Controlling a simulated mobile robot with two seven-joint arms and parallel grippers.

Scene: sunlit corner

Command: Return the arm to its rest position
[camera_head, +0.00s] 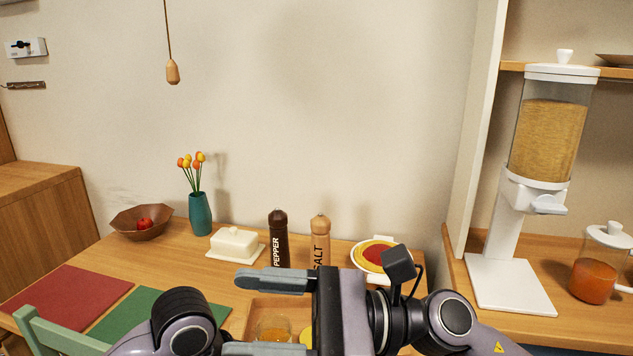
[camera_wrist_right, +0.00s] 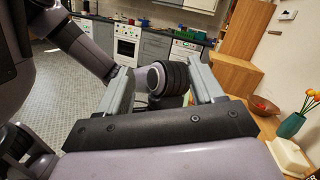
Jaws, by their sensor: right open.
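My right gripper (camera_head: 245,314) is in front of me at the bottom centre of the head view, above the near part of the wooden table (camera_head: 165,262). Its two grey fingers point left and stand apart, with nothing held between them. In the right wrist view the right gripper (camera_wrist_right: 158,72) is also open, its fingers on either side of a dark ribbed joint of my own arm (camera_wrist_right: 170,82), seen beyond them. Part of my left arm (camera_head: 185,322) shows at the bottom of the head view; its gripper is not visible.
Behind the right gripper stand a pepper mill (camera_head: 278,238), a salt mill (camera_head: 320,240), a butter dish (camera_head: 235,244) and a plate with red food (camera_head: 376,257). A vase (camera_head: 200,213) and a bowl (camera_head: 142,222) are farther left. A cereal dispenser (camera_head: 545,140) stands right.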

